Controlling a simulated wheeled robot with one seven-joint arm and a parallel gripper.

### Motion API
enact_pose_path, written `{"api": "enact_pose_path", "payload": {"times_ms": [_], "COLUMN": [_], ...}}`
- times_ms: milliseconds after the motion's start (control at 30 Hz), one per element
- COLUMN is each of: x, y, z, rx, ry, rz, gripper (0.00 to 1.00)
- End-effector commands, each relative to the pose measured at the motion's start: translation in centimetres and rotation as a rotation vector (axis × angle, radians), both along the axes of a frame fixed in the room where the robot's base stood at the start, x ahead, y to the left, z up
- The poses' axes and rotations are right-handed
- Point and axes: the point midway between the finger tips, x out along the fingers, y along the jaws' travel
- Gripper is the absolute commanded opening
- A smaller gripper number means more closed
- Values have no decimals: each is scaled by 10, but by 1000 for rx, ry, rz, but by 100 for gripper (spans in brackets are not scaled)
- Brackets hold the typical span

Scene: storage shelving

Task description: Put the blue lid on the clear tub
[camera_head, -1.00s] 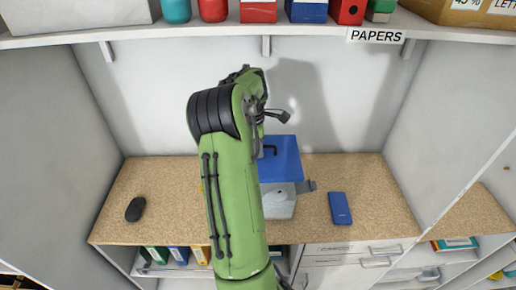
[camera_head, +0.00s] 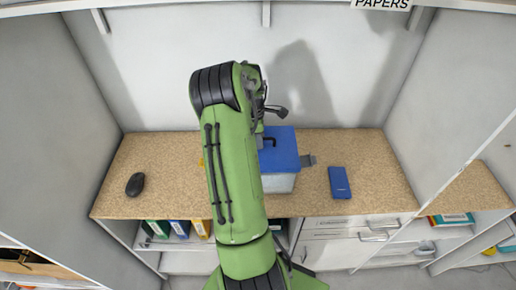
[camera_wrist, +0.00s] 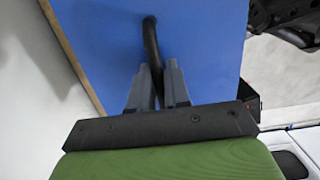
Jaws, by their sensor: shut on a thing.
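The blue lid (camera_head: 284,156) is a flat square with a black looped handle (camera_head: 269,142). It lies level over the clear tub (camera_head: 279,184), whose pale front wall shows below the lid's front edge. I cannot tell whether the lid touches the rim all round. In the wrist view my gripper (camera_wrist: 158,88) is shut on the lid's black handle, and the lid (camera_wrist: 200,40) fills much of that view. In the head view my green arm hides the gripper and the tub's left part.
A black mouse (camera_head: 135,184) lies at the left of the speckled worktop (camera_head: 170,180). A blue phone-like slab (camera_head: 339,182) lies right of the tub. A grey tab (camera_head: 307,160) sticks out at the tub's right. White walls stand behind and at both sides.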

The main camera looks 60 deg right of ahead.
Motion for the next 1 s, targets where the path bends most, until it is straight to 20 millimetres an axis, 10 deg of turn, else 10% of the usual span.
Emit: {"api": "enact_pose_path", "payload": {"times_ms": [200,600,633,800,1000], "x": [-1,0,0,0,0], "y": [0,0,0,0,1], "z": [-35,-45,-45,-44,-45], "rx": [1,-1,-1,1,4], "ry": [2,-1,-1,0,2], "rz": [0,-1,-1,0,0], "gripper": [0,0,18,42,42]}}
